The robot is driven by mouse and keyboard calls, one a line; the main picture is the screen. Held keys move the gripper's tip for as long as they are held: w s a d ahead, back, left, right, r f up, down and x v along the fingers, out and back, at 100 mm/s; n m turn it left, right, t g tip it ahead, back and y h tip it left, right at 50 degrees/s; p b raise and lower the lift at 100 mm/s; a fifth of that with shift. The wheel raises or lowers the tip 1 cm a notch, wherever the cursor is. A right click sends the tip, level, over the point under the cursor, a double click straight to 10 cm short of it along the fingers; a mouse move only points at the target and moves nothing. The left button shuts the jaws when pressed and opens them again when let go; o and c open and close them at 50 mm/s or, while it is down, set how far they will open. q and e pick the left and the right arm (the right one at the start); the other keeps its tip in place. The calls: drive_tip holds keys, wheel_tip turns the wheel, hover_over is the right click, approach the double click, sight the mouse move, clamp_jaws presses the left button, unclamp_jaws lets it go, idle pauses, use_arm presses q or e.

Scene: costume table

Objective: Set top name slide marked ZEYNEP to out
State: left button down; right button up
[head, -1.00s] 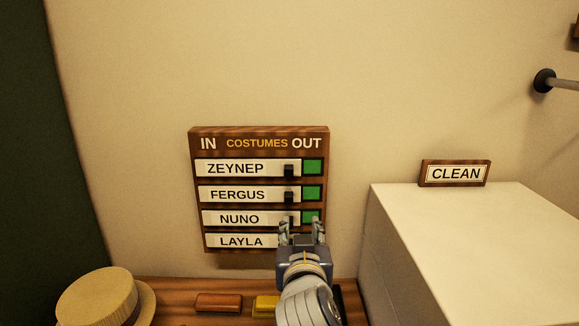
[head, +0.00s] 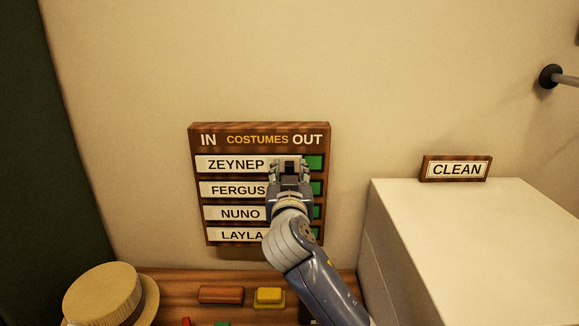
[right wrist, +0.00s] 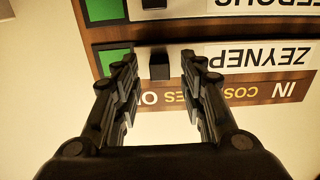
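The dark wooden costumes board (head: 260,127) hangs on the wall, with IN at left and OUT at right. Its top white slide marked ZEYNEP (head: 228,163) sits toward IN, with a green patch (head: 315,162) bare at the OUT end. My right gripper (head: 289,162) is at the slide's right end and hides its knob in the head view. The right wrist view shows the board upside down. There the gripper (right wrist: 159,58) is open, its fingers on either side of the slide's black knob (right wrist: 160,66), with gaps showing. My left gripper is out of view.
The FERGUS (head: 235,189), NUNO (head: 238,213) and LAYLA (head: 240,234) slides lie below, partly covered by my right arm. A straw hat (head: 105,295), red block (head: 221,294) and yellow block (head: 269,296) are on the shelf. A white box (head: 460,240) stands at right.

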drive_tip(key=shift+w, duration=0.65)
drive_tip(key=shift+c, duration=0.5)
clamp_jaws()
drive_tip(key=d, duration=0.6)
drive_tip(key=shift+a, duration=0.15)
drive_tip(key=shift+c, duration=0.9)
unclamp_jaws()
drive_tip(key=shift+o, duration=1.4)
drive_tip(key=shift+d, duration=0.25)
